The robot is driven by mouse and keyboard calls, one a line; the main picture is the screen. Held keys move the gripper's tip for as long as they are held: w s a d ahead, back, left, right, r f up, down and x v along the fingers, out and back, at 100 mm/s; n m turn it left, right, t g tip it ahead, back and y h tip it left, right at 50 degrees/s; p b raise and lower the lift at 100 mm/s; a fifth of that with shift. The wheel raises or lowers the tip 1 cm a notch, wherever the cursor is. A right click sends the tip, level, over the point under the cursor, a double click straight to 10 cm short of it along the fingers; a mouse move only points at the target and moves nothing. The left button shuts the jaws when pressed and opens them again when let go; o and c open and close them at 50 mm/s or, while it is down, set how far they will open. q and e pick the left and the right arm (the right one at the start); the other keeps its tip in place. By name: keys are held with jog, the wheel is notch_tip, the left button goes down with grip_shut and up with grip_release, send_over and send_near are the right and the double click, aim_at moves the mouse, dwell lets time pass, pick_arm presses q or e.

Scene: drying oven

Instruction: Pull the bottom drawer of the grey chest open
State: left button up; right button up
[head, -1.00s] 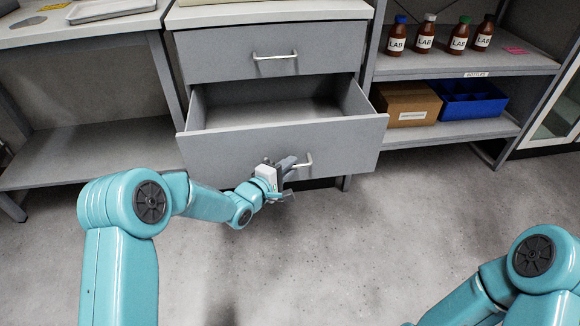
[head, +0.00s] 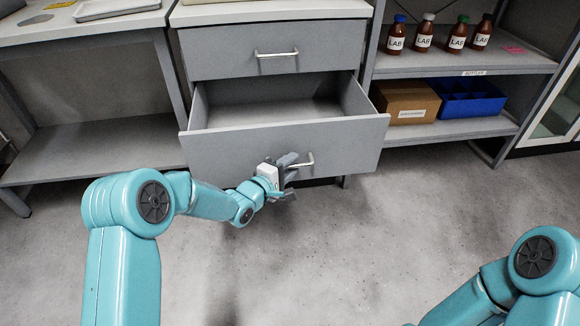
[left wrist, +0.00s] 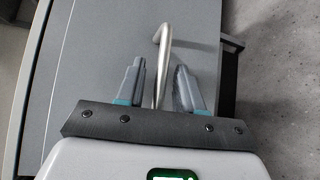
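The grey chest (head: 272,15) stands at the back centre. Its bottom drawer (head: 235,155) is pulled well out, and its empty inside shows. The drawer's silver bar handle (head: 309,160) is on the front panel. My left gripper (head: 287,177) is at this handle. In the left wrist view the handle (left wrist: 164,45) runs between the two fingers (left wrist: 160,88), with a visible gap on each side, so the gripper is open around it. My right gripper is out of view; only part of that arm shows at the lower right.
The upper drawer (head: 225,62) is shut. A bench (head: 90,30) with a lower shelf stands left. The shelf unit (head: 460,130) on the right holds several brown bottles, a cardboard box (head: 405,103) and a blue bin (head: 468,100). The floor (head: 330,255) in front is clear.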

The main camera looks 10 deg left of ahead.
pick_arm(q)
jog(key=p+v, duration=0.4)
jog(key=v, duration=1.2)
jog(key=shift+p, duration=0.3)
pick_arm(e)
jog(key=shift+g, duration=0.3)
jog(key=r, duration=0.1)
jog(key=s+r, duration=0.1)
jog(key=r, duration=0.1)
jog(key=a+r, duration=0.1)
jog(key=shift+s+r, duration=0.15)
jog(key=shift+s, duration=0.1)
pick_arm(q)
jog(key=shift+s+a, duration=0.1)
jog(key=shift+s, duration=0.05)
